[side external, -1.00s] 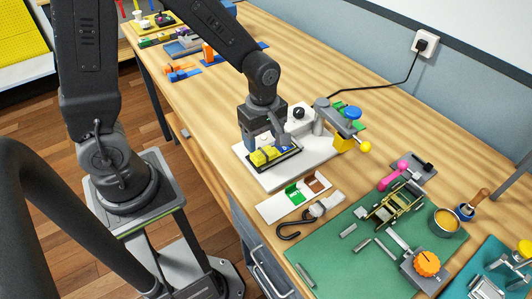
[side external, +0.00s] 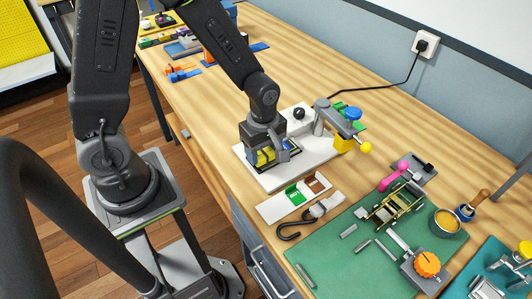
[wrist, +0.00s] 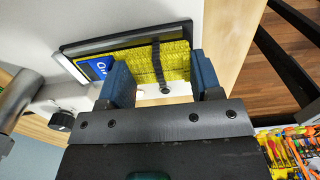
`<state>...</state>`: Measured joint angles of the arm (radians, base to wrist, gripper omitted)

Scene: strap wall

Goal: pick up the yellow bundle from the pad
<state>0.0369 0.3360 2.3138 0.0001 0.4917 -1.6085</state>
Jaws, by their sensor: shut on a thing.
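The yellow bundle (wrist: 176,62) lies on a dark-rimmed pad (wrist: 118,42) in the wrist view. A black strap runs across it. My gripper (wrist: 160,72) is shut on it, with one blue finger on each side. In the side external view my gripper (side external: 266,152) is low over the pad (side external: 293,147), and parts of the yellow bundle (side external: 265,157) show around the fingers. The gripper hides much of the bundle. No gap between the bundle and the pad can be made out.
A blue piece (wrist: 97,68) lies beside the bundle on the pad. The pad sits on a white board (side external: 290,174). A white card with green and brown pieces (side external: 275,207) lies in front.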

